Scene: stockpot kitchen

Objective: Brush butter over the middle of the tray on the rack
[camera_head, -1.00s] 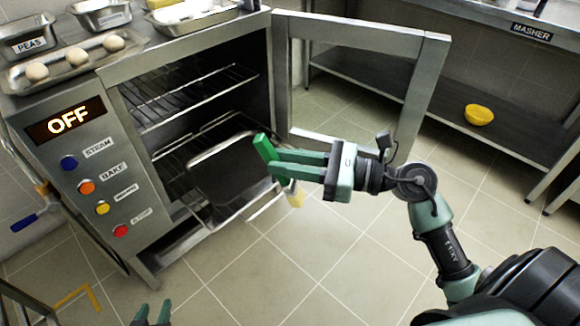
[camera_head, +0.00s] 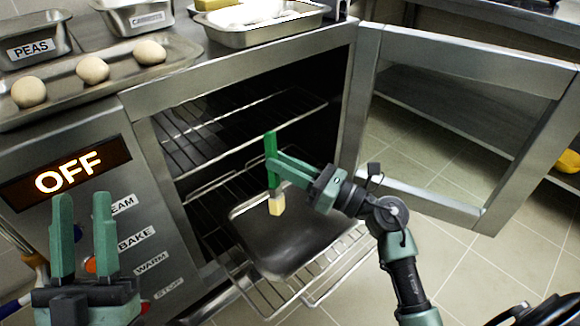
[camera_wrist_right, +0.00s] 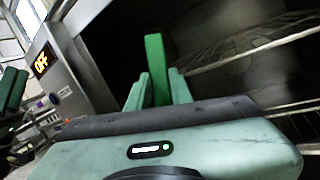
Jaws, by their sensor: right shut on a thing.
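The brush has a green handle (camera_head: 271,146) and pale yellow bristles (camera_head: 276,204) that point down. My right gripper (camera_head: 274,170) is shut on its handle, which also shows in the right wrist view (camera_wrist_right: 156,65). The dark tray (camera_head: 325,232) lies on the pulled-out lower rack (camera_head: 322,288) of the open oven. The bristles appear over the tray's back half, left of its middle; I cannot tell if they touch it. My left gripper (camera_head: 83,225) is open and empty in front of the oven's control panel.
The oven door (camera_head: 460,205) stands open on the right. An upper rack (camera_head: 240,130) sits above the tray. On the oven top are a tray of dough balls (camera_head: 92,69), pans and a steel tray (camera_head: 265,35). A yellow bowl (camera_head: 567,161) is at far right.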

